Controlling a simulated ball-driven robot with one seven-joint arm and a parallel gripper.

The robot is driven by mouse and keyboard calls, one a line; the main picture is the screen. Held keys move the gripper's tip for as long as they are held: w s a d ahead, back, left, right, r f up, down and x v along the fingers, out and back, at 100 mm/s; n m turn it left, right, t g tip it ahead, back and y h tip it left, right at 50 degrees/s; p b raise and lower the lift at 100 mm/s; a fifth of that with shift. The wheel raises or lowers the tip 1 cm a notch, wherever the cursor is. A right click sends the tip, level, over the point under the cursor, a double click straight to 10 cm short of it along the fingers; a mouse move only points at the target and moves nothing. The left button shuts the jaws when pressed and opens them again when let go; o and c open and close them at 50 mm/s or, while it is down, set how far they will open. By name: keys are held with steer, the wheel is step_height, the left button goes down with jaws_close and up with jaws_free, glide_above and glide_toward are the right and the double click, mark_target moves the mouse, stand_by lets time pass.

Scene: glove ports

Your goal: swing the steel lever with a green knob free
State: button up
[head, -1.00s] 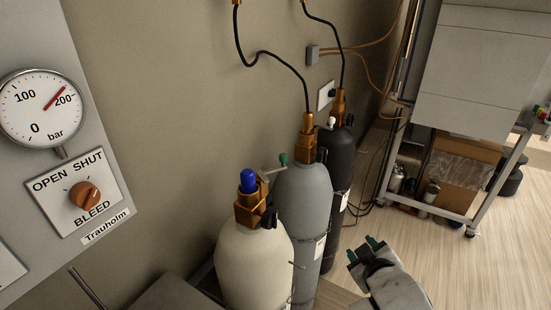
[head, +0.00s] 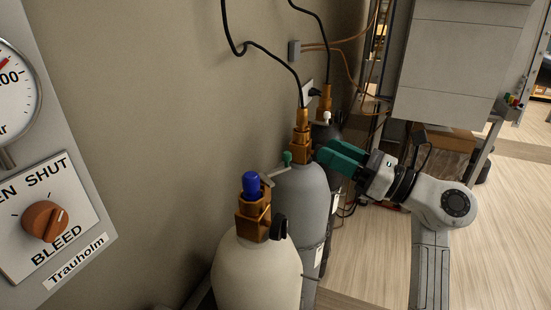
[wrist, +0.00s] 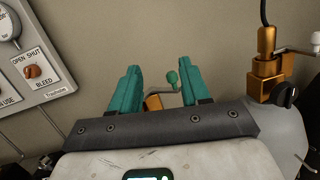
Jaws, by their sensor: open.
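The steel lever (head: 273,173) with its green knob (head: 287,158) sticks out to the right from beside the brass valve (head: 252,213) of the cream cylinder. In the wrist view the green knob (wrist: 172,78) and thin lever (wrist: 162,92) appear between my two teal fingers, nearer the right one. My gripper (head: 333,154) is open and empty. In the head view its fingertips are to the right of the knob, with a visible gap, near the grey cylinder's neck. I see no contact with the lever. Part of the brass valve (wrist: 153,103) shows between the fingers; the rest is hidden.
The grey cylinder (head: 301,205) has a brass valve (head: 301,133) and black hose close to my fingers. A lever with a white knob (wrist: 317,39) is at the right in the wrist view. The gauge panel (head: 50,170) is on the left. Open floor (head: 375,255) is to the right.

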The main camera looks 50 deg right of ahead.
mark_target(287, 152)
steer(key=w+f, duration=0.1)
steer(key=w, duration=0.2)
steer(key=w+a+f+n+g+p, duration=0.1)
steer(key=w, duration=0.3)
steer(key=w+f+g, duration=0.1)
steer(key=w, duration=0.3)
steer(key=shift+a+f+n+p, duration=0.3)
steer(key=shift+a+f+p, duration=0.05)
steer(key=shift+a+f, duration=0.05)
steer(key=shift+s+g, duration=0.1)
steer(key=shift+g, duration=0.2)
steer(key=shift+c, duration=0.3)
jaws_close()
